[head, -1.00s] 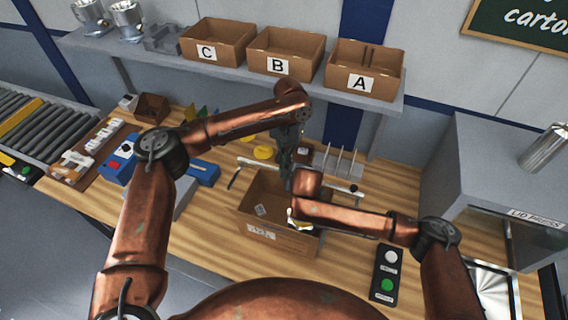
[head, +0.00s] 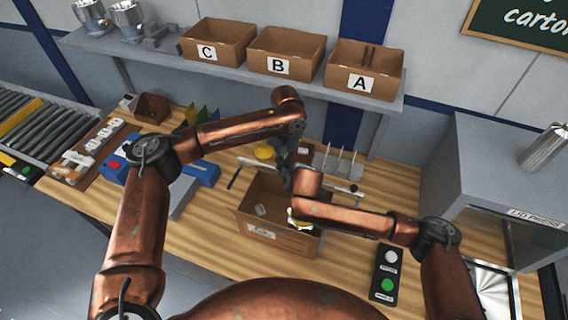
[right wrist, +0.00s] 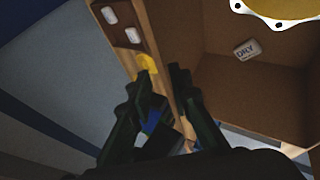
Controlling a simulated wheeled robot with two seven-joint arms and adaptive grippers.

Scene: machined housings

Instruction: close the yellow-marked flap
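The open brown carton (head: 284,240) stands on the bench in the head view, partly under my arms. A small white packet (head: 262,210) lies inside; it reads DRY in the right wrist view (right wrist: 247,49). A yellow flanged housing (right wrist: 278,10) shows at that view's upper right. My right gripper (right wrist: 162,72) has its fingers apart beside the carton wall; its fingers are hidden in the head view. My left gripper (head: 284,165) hangs over the carton's far side; its fingertips are unclear. A small yellow patch (right wrist: 148,64) shows near my right fingertips; I cannot tell whether it marks the flap.
A rack with upright rods (head: 342,165) stands behind the carton. A button box (head: 388,272) lies at right, near the grey lid press (head: 500,180). Blue items (head: 203,173) are at left. Bins A, B and C (head: 362,62) sit on the shelf above.

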